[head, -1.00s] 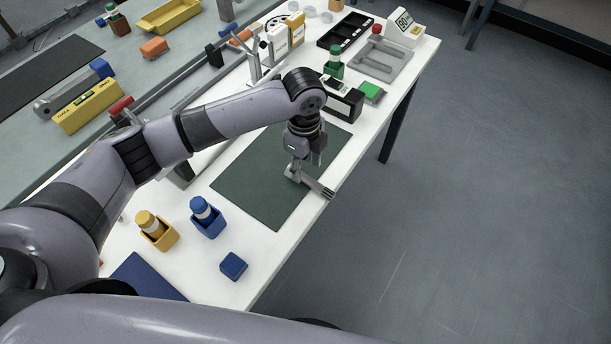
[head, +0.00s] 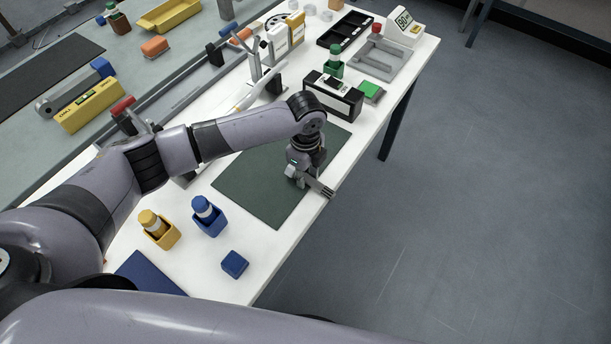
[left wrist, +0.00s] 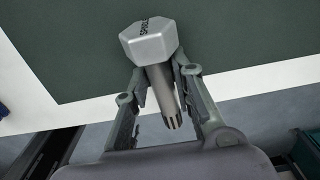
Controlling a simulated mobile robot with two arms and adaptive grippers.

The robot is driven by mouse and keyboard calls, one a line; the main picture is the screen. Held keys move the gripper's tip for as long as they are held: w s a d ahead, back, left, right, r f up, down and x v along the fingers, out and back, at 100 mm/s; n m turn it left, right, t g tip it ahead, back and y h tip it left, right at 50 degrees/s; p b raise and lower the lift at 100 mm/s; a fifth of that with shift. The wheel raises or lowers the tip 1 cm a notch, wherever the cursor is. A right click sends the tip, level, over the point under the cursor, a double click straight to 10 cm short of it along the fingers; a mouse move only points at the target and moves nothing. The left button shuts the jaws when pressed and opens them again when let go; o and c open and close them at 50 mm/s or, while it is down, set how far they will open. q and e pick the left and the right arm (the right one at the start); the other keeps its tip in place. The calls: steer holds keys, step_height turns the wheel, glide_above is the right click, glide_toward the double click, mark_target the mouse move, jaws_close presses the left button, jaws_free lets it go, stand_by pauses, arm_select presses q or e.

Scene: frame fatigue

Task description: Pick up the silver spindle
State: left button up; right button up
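The silver spindle (left wrist: 149,42) has a hexagonal head with dark lettering and a narrower shaft. The spindle is at the dark green mat (head: 253,181). My right gripper is not in view.
A yellow holder (head: 165,237) and a blue holder (head: 211,225) with bottles stand left of the mat, near a blue block (head: 234,264). A black box (head: 333,97) stands behind it. The floor lies open beyond the table edge.

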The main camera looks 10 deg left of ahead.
arm_select(q)
jaws_close()
steer(key=shift+r, duration=0.15)
